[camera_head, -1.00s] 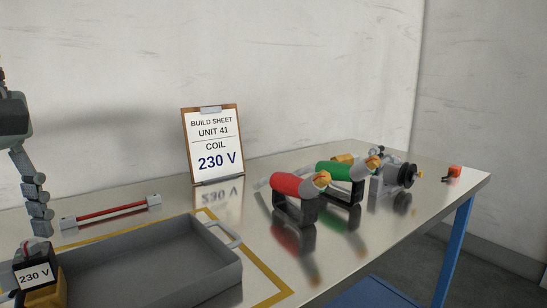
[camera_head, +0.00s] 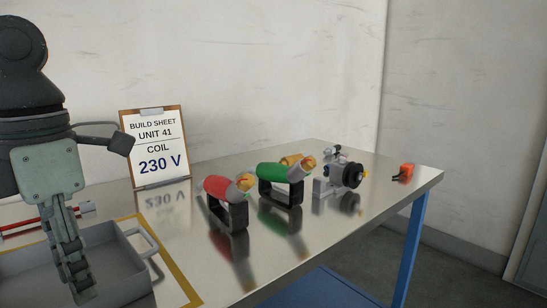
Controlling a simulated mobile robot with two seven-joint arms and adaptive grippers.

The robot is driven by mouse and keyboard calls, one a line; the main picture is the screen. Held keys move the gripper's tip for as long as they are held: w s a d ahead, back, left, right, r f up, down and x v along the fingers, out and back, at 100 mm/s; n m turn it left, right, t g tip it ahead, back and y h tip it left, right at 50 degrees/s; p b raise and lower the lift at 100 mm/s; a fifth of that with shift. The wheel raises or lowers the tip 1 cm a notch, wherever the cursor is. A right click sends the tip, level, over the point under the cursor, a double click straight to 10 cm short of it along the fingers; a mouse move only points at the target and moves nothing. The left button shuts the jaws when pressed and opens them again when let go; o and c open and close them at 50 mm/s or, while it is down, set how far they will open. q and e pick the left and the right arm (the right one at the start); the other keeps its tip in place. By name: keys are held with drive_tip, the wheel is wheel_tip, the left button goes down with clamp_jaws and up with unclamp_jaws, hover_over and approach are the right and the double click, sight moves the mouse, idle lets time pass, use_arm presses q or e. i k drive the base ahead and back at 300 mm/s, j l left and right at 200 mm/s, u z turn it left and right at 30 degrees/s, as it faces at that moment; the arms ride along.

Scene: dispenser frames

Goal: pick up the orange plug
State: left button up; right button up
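The orange plug (camera_head: 403,172) is a small orange block with a dark end on its left side. It lies near the far right corner of the steel table (camera_head: 340,224). My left gripper (camera_head: 76,262) is large in the left foreground, over the grey tray (camera_head: 112,262), far from the plug. One jointed finger hangs down and another part sticks out to the right. The fingers look spread, with nothing seen between them. My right gripper is not in view.
A grey device with a black wheel (camera_head: 353,175) stands left of the plug. A build sheet (camera_head: 158,147) reading 230 V stands behind.

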sight(406, 169)
drive_tip(key=i+l+z, duration=0.2)
drive_tip(key=z, duration=0.25)
drive_tip(key=i+l+z, duration=0.25)
drive_tip(key=z, duration=0.15)
drive_tip(key=i+l+z, duration=0.25)
drive_tip(key=z, duration=0.2)
drive_tip(key=i+l, duration=0.15)
drive_tip(key=i, duration=0.3)
drive_tip(key=i+l, duration=0.15)
drive_tip(key=i, duration=0.3)
drive_tip(key=i+l, duration=0.15)
drive_tip(key=i, duration=0.3)
drive_tip(key=i+u, duration=0.2)
drive_tip(key=u, duration=0.15)
drive_tip(key=i+u, duration=0.5)
drive_tip(key=u, duration=0.2)
